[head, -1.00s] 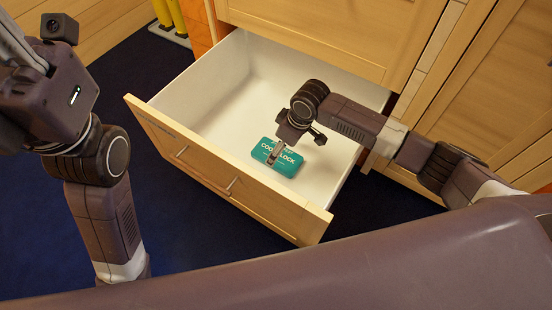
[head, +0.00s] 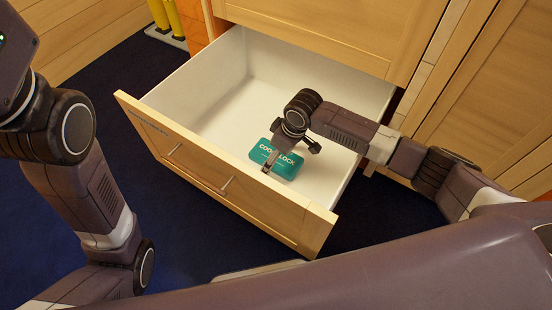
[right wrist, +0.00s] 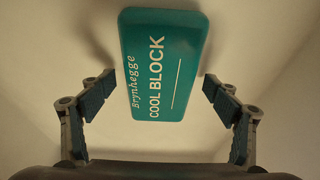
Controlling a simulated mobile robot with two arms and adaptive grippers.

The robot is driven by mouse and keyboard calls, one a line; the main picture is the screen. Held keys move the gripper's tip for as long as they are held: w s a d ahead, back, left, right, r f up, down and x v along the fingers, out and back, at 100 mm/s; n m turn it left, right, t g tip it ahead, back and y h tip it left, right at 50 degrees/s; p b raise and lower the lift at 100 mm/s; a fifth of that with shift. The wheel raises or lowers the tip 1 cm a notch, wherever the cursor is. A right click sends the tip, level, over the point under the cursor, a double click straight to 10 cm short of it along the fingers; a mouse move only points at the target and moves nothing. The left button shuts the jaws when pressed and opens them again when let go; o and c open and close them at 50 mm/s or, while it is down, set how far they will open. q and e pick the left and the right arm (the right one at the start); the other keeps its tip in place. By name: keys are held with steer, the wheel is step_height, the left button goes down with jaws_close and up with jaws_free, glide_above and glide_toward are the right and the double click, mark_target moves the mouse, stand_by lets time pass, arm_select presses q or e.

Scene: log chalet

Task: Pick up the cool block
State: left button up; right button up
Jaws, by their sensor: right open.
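The cool block (head: 286,167) is a teal slab with white lettering. It lies flat on the white floor of the open drawer (head: 220,115), near the drawer front. My right gripper (head: 291,157) is over the block inside the drawer and hides part of its lettering. In the right wrist view, the right gripper (right wrist: 160,85) is open, with one finger on each side of the lower part of the cool block (right wrist: 165,60). Gaps show between the fingers and the block. My left gripper is out of view; only left arm links show.
The drawer front with two handles (head: 227,186) stands towards me. Closed cabinet fronts (head: 330,30) rise behind and to the right. The drawer's left and back floor is bare. Yellow objects (head: 170,17) stand at the upper left, on the dark blue floor side.

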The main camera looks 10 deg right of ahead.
steer(key=shift+c, duration=0.7)
steer(key=c, duration=1.5)
steer(key=shift+r, duration=0.2)
